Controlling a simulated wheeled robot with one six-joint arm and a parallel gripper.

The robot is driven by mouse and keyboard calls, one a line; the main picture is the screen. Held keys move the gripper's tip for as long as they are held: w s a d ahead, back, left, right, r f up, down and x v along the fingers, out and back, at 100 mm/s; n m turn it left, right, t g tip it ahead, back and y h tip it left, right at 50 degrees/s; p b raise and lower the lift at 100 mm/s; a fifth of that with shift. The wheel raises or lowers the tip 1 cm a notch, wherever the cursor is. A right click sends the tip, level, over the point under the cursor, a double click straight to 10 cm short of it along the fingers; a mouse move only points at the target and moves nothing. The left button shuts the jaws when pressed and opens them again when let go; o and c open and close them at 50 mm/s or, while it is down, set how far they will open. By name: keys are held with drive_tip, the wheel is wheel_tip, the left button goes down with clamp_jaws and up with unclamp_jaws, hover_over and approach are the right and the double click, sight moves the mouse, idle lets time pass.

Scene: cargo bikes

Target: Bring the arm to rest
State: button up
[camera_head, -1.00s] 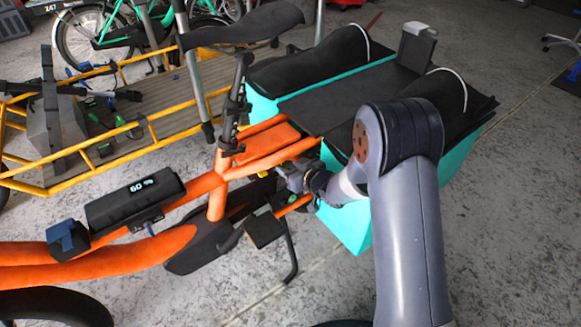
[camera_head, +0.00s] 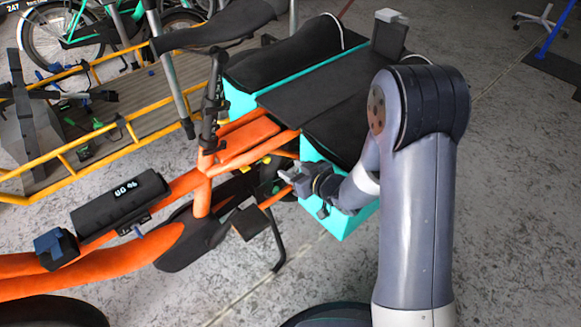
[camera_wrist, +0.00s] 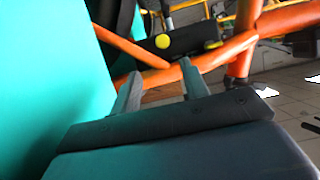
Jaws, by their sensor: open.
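My gripper (camera_head: 288,174) is beside the orange cargo bike (camera_head: 200,195), near the teal side of its cargo box (camera_head: 345,218). In the wrist view its two grey fingers (camera_wrist: 160,85) stand apart with nothing between them. Orange frame tubes (camera_wrist: 205,65) and a yellow round part (camera_wrist: 163,41) show beyond the fingertips. The teal panel (camera_wrist: 50,80) fills the left of the wrist view. In the head view my arm reaches in from the lower right and hides part of the cargo box.
A battery pack (camera_head: 120,203) reading 60 % lies on the orange frame. A yellow-railed cargo bike (camera_head: 95,150) stands at the left. Bare concrete floor (camera_head: 515,200) is open at the right.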

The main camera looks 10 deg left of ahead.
sight(267, 160)
drive_tip(key=b+x, duration=0.3)
drive_tip(key=x, duration=0.7)
drive_tip(key=shift+a+f, duration=0.25)
drive_tip(key=shift+w+a, duration=0.1)
drive_tip(key=shift+a, duration=0.15)
drive_tip(key=shift+s+a, duration=0.1)
drive_tip(key=shift+s, duration=0.1)
drive_tip(key=shift+r, duration=0.15)
